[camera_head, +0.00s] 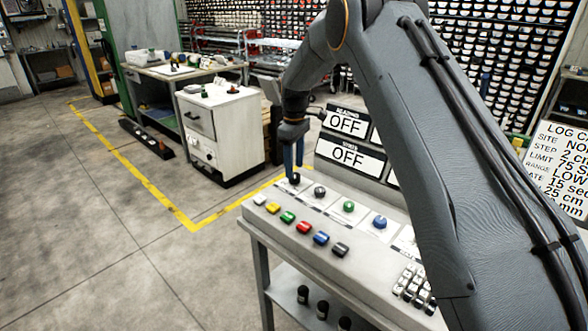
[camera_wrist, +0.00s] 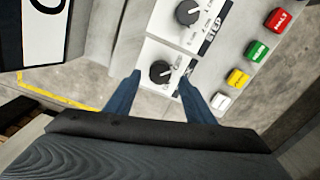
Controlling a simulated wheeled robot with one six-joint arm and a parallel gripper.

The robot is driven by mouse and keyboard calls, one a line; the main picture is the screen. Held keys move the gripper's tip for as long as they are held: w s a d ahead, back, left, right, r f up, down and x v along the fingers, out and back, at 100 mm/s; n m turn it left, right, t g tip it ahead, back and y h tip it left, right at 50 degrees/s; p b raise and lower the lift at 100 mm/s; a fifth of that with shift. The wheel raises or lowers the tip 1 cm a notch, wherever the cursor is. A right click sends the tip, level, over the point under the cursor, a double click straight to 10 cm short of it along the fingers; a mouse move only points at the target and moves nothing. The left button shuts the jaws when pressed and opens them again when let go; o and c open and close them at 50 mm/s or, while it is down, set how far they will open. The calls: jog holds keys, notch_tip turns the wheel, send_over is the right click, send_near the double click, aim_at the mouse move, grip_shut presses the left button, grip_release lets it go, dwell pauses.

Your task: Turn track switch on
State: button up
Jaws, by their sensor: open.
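A row of round knobs runs along the sloped grey control panel (camera_head: 330,258). A black knob (camera_wrist: 160,72) at the row's end sits on a white plate; its label is partly hidden and I cannot read it as the track switch. My gripper (camera_wrist: 160,77) is open, its blue fingers on either side of this knob in the wrist view; I cannot tell whether they touch it. In the head view my gripper (camera_head: 295,178) points down over that end of the panel. A dark grey knob (camera_head: 319,191) is beside it, with "STEP" by it in the wrist view.
A green knob (camera_head: 348,206) and a blue knob (camera_head: 379,222) continue the row. Coloured buttons, such as a yellow one (camera_head: 273,208) and a red one (camera_head: 305,226), line the front. Upright displays reading OFF (camera_head: 348,157) stand close behind my gripper. Open floor lies left.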

aim_at(295, 178)
jog(key=shift+f, duration=1.35)
jog(key=c, duration=0.9)
jog(key=shift+a, duration=0.1)
jog(key=shift+c, duration=0.8)
